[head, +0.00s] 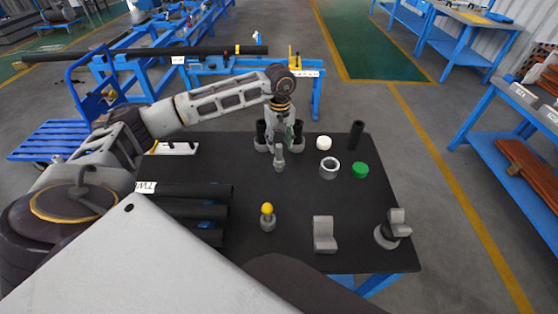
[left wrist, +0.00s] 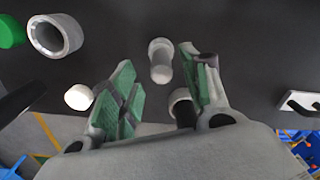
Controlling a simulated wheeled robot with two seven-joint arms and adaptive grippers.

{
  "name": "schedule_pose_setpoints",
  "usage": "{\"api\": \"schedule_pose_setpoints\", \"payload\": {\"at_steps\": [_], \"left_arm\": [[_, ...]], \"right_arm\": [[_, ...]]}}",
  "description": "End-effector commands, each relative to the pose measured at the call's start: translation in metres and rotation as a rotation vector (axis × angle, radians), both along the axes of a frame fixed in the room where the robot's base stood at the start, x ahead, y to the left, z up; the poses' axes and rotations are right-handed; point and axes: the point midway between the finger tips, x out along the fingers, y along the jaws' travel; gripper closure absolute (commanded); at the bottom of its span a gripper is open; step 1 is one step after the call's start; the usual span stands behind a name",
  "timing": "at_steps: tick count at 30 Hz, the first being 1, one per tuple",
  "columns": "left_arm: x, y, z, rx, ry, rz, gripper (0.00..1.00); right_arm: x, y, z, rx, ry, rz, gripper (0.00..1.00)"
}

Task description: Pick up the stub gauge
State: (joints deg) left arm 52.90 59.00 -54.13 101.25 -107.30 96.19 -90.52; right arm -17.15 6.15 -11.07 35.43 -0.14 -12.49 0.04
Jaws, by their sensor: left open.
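A small grey stub piece (head: 279,161), which I take to be the stub gauge, is on the black table in front of my left gripper. In the left wrist view this stub piece (left wrist: 160,62) shows a wider round end and a narrower shaft. My left gripper (head: 281,143) is low over the back of the table. Its green-padded fingers (left wrist: 158,88) are apart, with the stub piece seen in the gap and nothing held. A grey ring-ended part with a dark shaft (left wrist: 182,104) is partly hidden by the right-hand finger. My right gripper is not in view.
To the right are a white cap (head: 323,143), grey ring (head: 329,169), green cap (head: 361,170) and black cylinder (head: 356,135). Nearer are a yellow-topped part (head: 267,217), grey block (head: 325,235) and grey flanged piece (head: 393,231). Black pipes (head: 200,210) lie at left.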

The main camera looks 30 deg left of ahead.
Motion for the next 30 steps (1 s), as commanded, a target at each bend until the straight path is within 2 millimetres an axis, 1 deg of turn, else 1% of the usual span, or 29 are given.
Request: {"api": "schedule_pose_setpoints", "payload": {"at_steps": [9, 13, 17, 29, 30], "left_arm": [[-0.001, 0.002, -0.033, 0.0, 0.004, 0.001, 0.54], [0.0, 0.002, -0.043, 0.0, 0.001, 0.0, 0.54], [0.0, 0.002, -0.047, -0.001, 0.001, 0.0, 0.54], [0.0, 0.002, -0.047, 0.0, 0.0, 0.0, 0.54], [0.0, 0.002, -0.047, 0.0, 0.0, 0.0, 0.57]], "right_arm": [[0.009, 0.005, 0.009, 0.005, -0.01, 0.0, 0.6], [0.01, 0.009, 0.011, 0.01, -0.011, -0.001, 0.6], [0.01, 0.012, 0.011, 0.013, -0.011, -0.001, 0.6], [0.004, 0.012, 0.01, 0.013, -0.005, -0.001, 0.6], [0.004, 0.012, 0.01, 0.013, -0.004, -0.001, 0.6]]}}
